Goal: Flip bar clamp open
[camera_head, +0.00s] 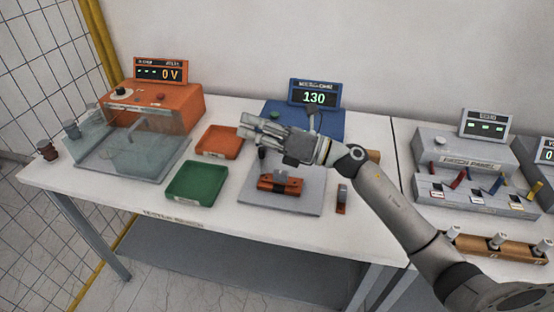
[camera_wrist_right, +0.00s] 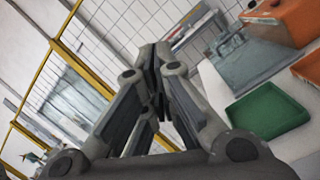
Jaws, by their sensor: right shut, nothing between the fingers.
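The blue station (camera_head: 330,122) with a display reading 130 stands at the back middle of the bench. In front of it is a grey plate (camera_head: 300,200) with an orange-brown clamp-like part (camera_head: 280,184) on it. I cannot tell whether this part's bar is open or shut. My right gripper (camera_head: 245,128) is above the plate's back left, in front of the blue station, and partly hides both. Its fingers are shut with nothing between them, and they also show in the right wrist view (camera_wrist_right: 160,95). My left gripper is not in view.
An orange tray (camera_head: 220,142) and a green tray (camera_head: 187,181) lie left of the plate. A clear enclosure (camera_head: 130,150) and an orange unit (camera_head: 165,108) reading 0 V stand farther left. A grey panel (camera_head: 465,150) stands right. The front bench edge is clear.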

